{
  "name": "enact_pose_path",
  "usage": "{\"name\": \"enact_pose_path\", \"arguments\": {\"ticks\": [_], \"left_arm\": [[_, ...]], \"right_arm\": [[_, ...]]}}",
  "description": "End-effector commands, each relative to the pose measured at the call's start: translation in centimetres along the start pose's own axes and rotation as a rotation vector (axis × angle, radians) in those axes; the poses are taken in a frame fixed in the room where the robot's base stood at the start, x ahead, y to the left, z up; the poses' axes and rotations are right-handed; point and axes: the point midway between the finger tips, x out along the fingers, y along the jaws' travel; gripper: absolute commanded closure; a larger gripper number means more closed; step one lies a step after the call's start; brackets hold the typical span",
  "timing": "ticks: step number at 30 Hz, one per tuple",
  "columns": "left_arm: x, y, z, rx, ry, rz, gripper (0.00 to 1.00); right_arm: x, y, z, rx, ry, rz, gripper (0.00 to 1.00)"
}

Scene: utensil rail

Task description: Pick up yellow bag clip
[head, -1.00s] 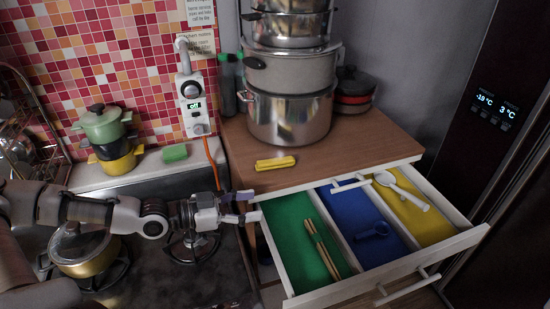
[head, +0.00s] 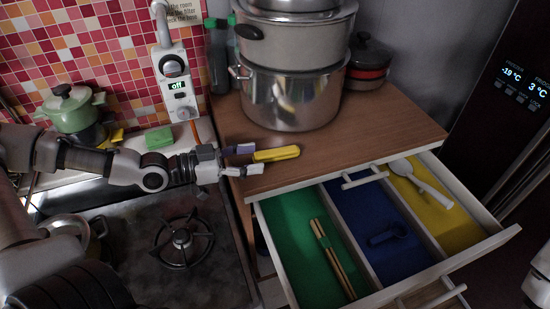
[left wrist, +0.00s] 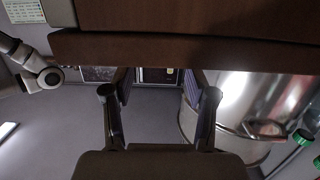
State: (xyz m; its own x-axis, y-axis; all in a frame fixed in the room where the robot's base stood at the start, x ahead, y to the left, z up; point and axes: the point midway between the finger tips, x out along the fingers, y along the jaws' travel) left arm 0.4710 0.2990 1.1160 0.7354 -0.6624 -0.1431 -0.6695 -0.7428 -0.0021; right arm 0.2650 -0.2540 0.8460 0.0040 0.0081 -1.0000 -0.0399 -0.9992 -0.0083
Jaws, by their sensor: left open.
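The yellow bag clip (head: 280,154) lies on the wooden counter top in the head view, near its left edge and in front of the pots. My left gripper (head: 242,161) comes in from the left at the clip's near left end. Its two fingers are apart, and the clip's left end is close to the fingertips. I cannot tell whether they touch it. In the left wrist view my open fingers (left wrist: 160,95) show with nothing seen between them; the clip cannot be made out there.
Stacked steel pots (head: 290,95) stand behind the clip, with a dark pot (head: 369,62) beside them. An open drawer (head: 392,293) with green, blue and yellow compartments lies in front. A gas burner (head: 182,240) and green sponge (head: 158,138) are at left. Counter right of the clip is clear.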

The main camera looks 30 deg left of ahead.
Motion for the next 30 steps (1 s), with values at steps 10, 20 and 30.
{"name": "enact_pose_path", "arguments": {"ticks": [10,20,30], "left_arm": [[2.1,-0.1,0.6,0.005,-0.009,-0.003,0.43],[5.7,-0.5,0.3,0.004,-0.011,-0.003,0.43],[6.5,-0.5,0.1,0.001,-0.003,-0.006,0.43]], "right_arm": [[3.5,0.0,-0.1,-0.001,0.001,0.0,0.0],[4.7,0.0,0.0,0.0,0.001,0.0,0.0],[4.7,0.0,0.0,-0.001,0.001,0.0,0.0]]}}
